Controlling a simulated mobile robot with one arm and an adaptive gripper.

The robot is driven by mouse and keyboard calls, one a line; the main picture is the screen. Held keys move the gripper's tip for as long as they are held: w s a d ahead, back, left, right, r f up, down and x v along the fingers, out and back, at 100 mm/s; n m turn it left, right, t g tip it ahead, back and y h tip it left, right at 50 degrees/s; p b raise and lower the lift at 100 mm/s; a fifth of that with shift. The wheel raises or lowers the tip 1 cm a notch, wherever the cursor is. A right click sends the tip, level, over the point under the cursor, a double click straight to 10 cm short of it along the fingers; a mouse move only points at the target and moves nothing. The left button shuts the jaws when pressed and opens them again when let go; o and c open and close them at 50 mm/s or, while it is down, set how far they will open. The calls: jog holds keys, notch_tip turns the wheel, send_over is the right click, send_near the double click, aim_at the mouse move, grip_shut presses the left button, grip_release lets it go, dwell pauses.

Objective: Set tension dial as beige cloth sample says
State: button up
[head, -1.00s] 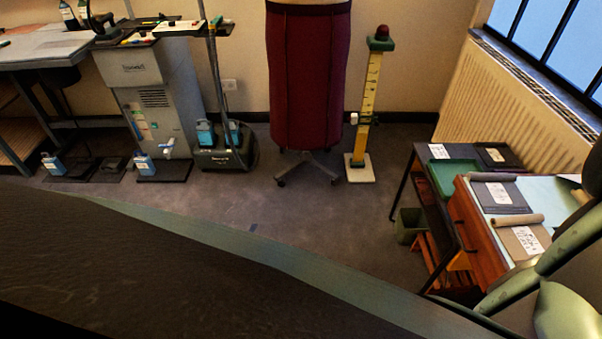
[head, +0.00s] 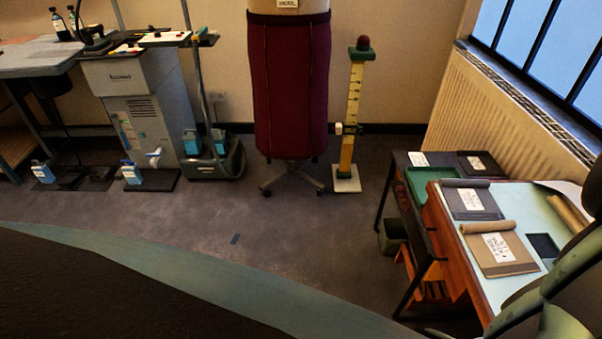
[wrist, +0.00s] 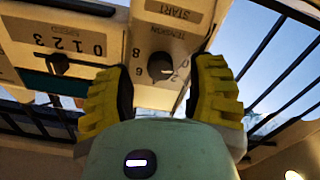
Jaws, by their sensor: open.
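In the wrist view, the tension dial (wrist: 160,66) is a dark round knob on a pale panel (wrist: 112,35) under the word TENSION. My gripper (wrist: 163,78) is open and empty, with one yellow finger on each side of the dial. I cannot tell how near they are to it. In the head view, the beige cloth sample (head: 516,261) lies on the right-hand table with a white label (head: 497,247), its writing too small to read. My gripper is out of that view.
A SPEED slider (wrist: 57,64) sits left of the dial, and START is printed above. A dark grey cloth sample (head: 484,211) lies behind the beige one on the table (head: 512,300). A maroon dress form (head: 290,90) and yellow measuring stand (head: 351,110) stand on open floor.

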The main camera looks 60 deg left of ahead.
jog(key=shift+w+d, duration=0.3)
jog(key=shift+w, duration=0.1)
grip_shut()
dwell(0.4)
